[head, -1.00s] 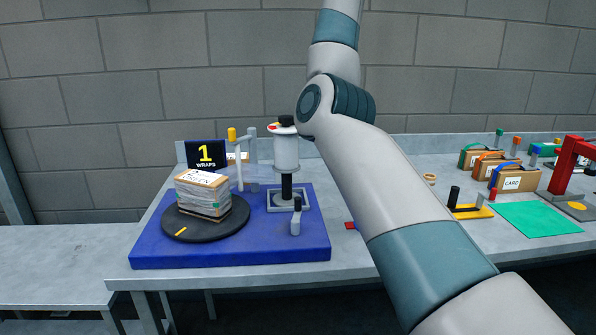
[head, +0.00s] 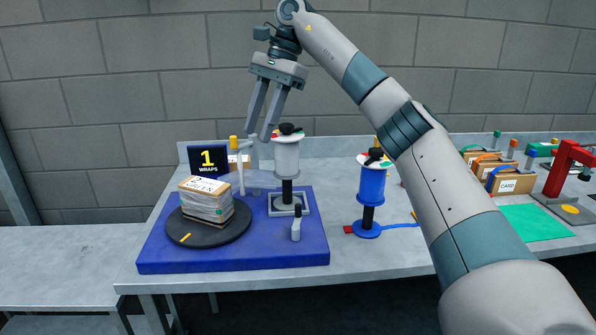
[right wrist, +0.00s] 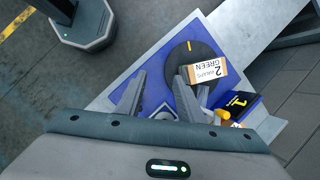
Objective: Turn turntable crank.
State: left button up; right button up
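The black turntable (head: 222,236) stands on a blue base (head: 270,262) and carries a film-wrapped box (head: 207,205). A small crank with a black knob (head: 296,222) stands upright at the base's front right. My right gripper (head: 258,137) is open and empty, fingers downward, high above the back of the base near the white film spool (head: 286,155). In the right wrist view, the turntable (right wrist: 180,60) and the box labelled 2 wraps green (right wrist: 208,76) lie beyond the open fingers (right wrist: 158,95). I cannot make out the crank there. My left gripper is not in view.
A counter display (head: 208,158) reads 1 wraps. A yellow-topped post (head: 237,160) stands beside it. A blue spool (head: 371,185) stands right of the base. Cardboard cases (head: 505,180), a green mat (head: 538,221) and a red press (head: 565,165) stand farther right.

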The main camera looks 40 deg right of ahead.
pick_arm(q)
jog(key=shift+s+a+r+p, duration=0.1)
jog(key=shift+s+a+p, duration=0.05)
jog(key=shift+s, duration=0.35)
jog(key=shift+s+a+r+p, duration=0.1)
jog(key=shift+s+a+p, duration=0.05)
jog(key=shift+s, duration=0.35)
pick_arm(e)
jog(key=d+f+m+h, duration=0.2)
jog(key=d+f+h, duration=0.2)
jog(key=d+f, duration=0.4)
jog(key=d, duration=0.2)
jog(key=shift+d+g, duration=0.3)
jog(key=shift+d, duration=0.05)
jog(key=shift+w+f, duration=0.1)
send_over(298, 204)
notch_tip(298, 204, down, 8)
jog(key=shift+f, duration=0.25)
pick_arm(q)
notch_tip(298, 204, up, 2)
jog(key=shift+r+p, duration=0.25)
jog(key=shift+p, duration=1)
pick_arm(e)
notch_tip(298, 204, down, 8)
jog(key=shift+f, duration=0.25)
jog(key=shift+c, duration=0.7)
grip_shut()
